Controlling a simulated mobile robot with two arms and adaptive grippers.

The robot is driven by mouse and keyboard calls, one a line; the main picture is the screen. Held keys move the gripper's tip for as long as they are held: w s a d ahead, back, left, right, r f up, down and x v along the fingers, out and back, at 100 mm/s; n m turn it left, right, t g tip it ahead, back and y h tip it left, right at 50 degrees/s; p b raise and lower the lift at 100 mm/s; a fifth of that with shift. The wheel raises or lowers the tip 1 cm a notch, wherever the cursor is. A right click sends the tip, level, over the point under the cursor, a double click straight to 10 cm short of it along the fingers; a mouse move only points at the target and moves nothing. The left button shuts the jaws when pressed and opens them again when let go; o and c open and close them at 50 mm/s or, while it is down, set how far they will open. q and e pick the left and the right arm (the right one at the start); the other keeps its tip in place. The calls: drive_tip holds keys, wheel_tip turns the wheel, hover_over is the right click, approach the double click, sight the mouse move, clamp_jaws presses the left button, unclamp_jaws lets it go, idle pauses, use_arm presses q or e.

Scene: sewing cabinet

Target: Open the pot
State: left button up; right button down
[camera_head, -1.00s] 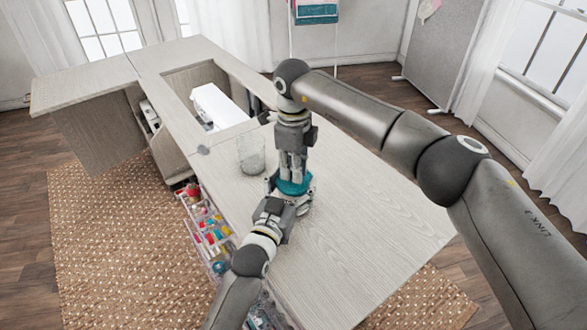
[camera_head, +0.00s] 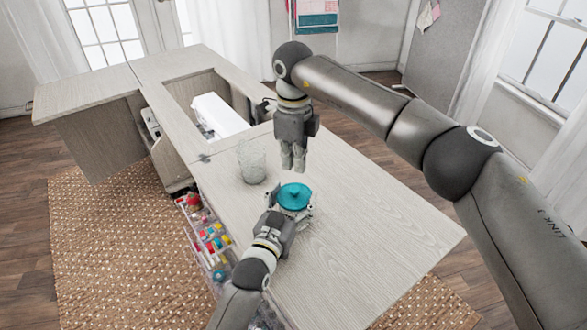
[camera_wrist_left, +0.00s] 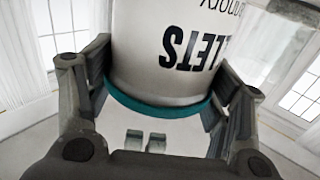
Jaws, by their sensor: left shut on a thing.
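The pot is white with dark upside-down lettering in the left wrist view (camera_wrist_left: 165,45). Its teal lid (camera_head: 293,196) sits on top with its small knob showing, and shows as a teal band in the left wrist view (camera_wrist_left: 160,108). My left gripper (camera_head: 291,214) is shut around the pot's side, with fingers on both sides in the left wrist view. My right gripper (camera_head: 293,167) points down above the lid, apart from it and empty. Its two fingertips (camera_wrist_left: 145,142) show a narrow gap in the left wrist view.
A clear glass jar (camera_head: 252,162) stands on the tabletop (camera_head: 350,235) left of the pot. A white sewing machine (camera_head: 219,115) sits in the cabinet's recess. Drawers of coloured spools (camera_head: 213,238) are at the cabinet's side. The tabletop right of the pot is clear.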

use_arm(q)
drive_tip(key=o, duration=1.5)
drive_tip(key=shift+r, duration=0.1)
drive_tip(key=shift+s, duration=0.1)
drive_tip(key=shift+v, duration=3.95)
